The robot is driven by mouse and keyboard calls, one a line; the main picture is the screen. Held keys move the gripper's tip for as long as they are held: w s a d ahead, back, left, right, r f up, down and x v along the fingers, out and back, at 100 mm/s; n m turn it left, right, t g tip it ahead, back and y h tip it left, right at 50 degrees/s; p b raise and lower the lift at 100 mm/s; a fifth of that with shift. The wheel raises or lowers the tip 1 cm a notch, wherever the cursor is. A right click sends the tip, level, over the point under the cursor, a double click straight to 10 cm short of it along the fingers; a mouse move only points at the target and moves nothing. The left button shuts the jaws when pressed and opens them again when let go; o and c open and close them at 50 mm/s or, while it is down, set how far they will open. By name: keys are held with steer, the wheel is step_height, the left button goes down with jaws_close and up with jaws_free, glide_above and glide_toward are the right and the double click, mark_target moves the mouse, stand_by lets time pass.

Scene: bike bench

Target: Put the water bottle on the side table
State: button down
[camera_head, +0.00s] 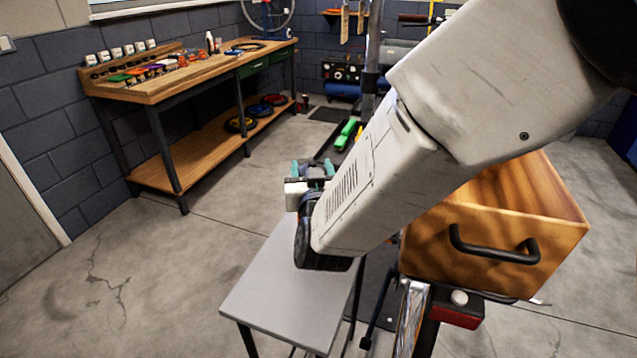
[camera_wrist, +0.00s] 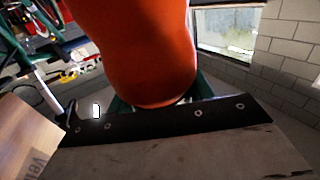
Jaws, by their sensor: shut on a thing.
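The water bottle (camera_wrist: 135,45) is a smooth orange-red body that fills the upper middle of the wrist view. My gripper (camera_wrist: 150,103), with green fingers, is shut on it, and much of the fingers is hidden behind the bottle. In the head view my gripper (camera_head: 312,170) shows only in part beyond my arm, and I cannot make out the bottle there. The side table (camera_head: 285,295) has a plain grey top and dark legs. It stands below my gripper, partly covered by my arm, and its visible top is bare.
A wooden crate (camera_head: 490,245) with a black handle sits on the bike's rear, right of the side table. A red rear light (camera_head: 457,312) is below it. A workbench (camera_head: 185,75) with tools and small pots stands along the left wall. The floor between is open.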

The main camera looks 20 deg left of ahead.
steer(key=shift+f, duration=1.95)
steer(key=c, duration=0.6)
jaws_free()
steer(key=shift+s, duration=0.1)
steer(key=v, duration=1.2)
